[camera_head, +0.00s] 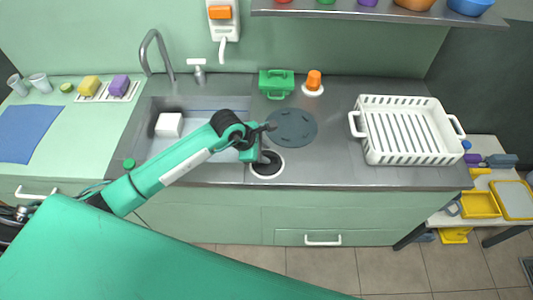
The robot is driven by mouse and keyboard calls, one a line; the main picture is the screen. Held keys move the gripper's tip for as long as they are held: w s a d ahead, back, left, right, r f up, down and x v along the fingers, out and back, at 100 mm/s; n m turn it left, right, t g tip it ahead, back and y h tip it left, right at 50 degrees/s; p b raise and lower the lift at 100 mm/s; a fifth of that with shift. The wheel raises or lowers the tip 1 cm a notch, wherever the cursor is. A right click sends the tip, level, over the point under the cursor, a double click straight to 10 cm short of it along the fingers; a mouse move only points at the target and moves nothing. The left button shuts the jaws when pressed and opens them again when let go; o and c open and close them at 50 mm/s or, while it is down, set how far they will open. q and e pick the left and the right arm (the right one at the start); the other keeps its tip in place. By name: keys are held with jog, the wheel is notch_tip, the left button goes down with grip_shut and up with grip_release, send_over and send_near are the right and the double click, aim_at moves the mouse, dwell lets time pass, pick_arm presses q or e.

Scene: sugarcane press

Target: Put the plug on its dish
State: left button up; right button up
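An orange plug-like piece (314,79) stands upright on a small round white dish (313,91) at the back of the counter, right of a green box. The plug appears to rest on the dish. My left gripper (268,142) is over the counter just right of the sink, in front and to the left of the plug and apart from it. Its two dark fingers look spread, with nothing visible between them. My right gripper is not in view.
A round dark opening with a white rim (267,164) lies by my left gripper, with a grey disc (291,127) behind it. The green box (276,84), sink (203,103) and white dish rack (410,130) stand around. A shelf (380,15) overhangs the back.

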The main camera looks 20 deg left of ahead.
pick_arm(q)
jog(key=b+v, duration=0.1)
jog(key=v, duration=0.9)
jog(key=shift+b, duration=0.35)
jog(key=shift+d, duration=0.1)
